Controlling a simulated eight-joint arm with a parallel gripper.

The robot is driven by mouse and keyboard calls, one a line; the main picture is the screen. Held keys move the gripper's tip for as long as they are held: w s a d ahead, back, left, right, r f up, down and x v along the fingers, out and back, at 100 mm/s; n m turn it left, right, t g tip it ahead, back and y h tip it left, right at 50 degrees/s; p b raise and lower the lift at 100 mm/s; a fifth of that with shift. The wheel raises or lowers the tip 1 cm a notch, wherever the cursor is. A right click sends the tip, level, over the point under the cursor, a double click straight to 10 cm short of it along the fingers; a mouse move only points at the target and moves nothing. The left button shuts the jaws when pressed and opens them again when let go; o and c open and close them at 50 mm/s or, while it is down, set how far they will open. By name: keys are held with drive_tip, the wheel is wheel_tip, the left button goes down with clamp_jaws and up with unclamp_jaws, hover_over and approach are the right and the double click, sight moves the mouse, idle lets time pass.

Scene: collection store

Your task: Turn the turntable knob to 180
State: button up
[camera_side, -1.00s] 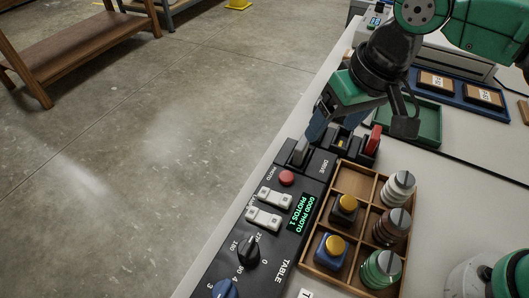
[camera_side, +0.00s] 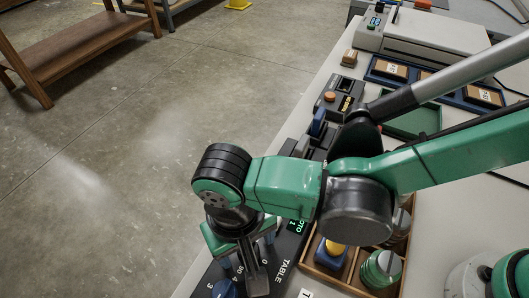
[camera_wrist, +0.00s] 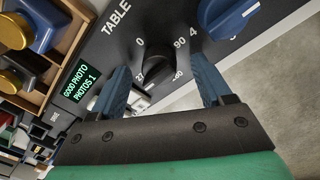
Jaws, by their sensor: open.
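The black turntable knob (camera_wrist: 157,64) sits on the dark panel under the word TABLE, with 0, 90 and partly hidden figures around it. Its exact pointing direction is hard to tell in the wrist view. My gripper (camera_wrist: 162,66) is open, with one blue finger on each side of the knob and a visible gap at both sides. In the side view my gripper (camera_side: 247,264) reaches down over the panel and hides the knob.
A blue knob (camera_wrist: 228,14) sits close beside my right finger in the wrist view. A green display (camera_wrist: 80,82) reads GOOD PHOTO, PHOTOS 1. A wooden compartment tray (camera_side: 335,277) with weights and capped blocks stands beside the panel.

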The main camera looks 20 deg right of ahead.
drive_tip(key=shift+f, duration=0.1)
clamp_jaws()
drive_tip(key=shift+n, duration=0.4)
drive_tip(key=n, duration=0.3)
drive_tip(key=shift+n, duration=0.3)
drive_tip(key=n, duration=0.4)
drive_tip(key=shift+s+n, duration=0.1)
drive_tip(key=shift+n, duration=0.2)
drive_tip(key=n, duration=0.4)
drive_tip(key=shift+y, duration=0.3)
drive_tip(key=shift+s+n, duration=0.1)
drive_tip(key=shift+n, duration=2.4)
